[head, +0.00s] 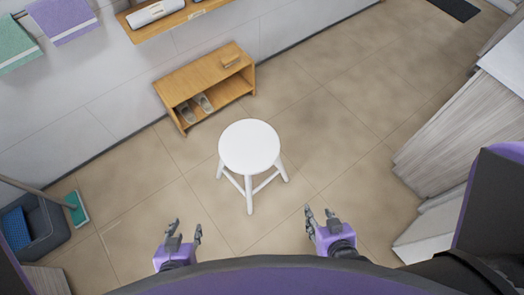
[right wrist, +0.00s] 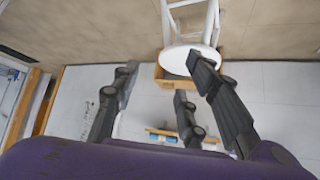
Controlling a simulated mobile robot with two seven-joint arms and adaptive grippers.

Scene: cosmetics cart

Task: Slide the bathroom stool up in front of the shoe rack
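The white round stool (head: 250,146) stands upright on the tiled floor in the middle of the head view. The wooden shoe rack (head: 190,78) stands against the wall behind it and a little left, with a strip of floor between them. My left gripper (head: 186,228) is open and empty, in front of the stool and to its left. My right gripper (head: 319,213) is open and empty, in front and to the right. Neither touches the stool. In the right wrist view the stool (right wrist: 190,50) appears upside down beyond the open fingers, with the rack (right wrist: 164,76) behind it.
Grey shoes (head: 203,102) sit inside the rack and a small wooden item (head: 231,61) lies on top. A wall shelf (head: 172,20) hangs above. A grey bin (head: 47,230) and a mop (head: 76,208) are at left, a cabinet (head: 450,140) at right. Floor around the stool is clear.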

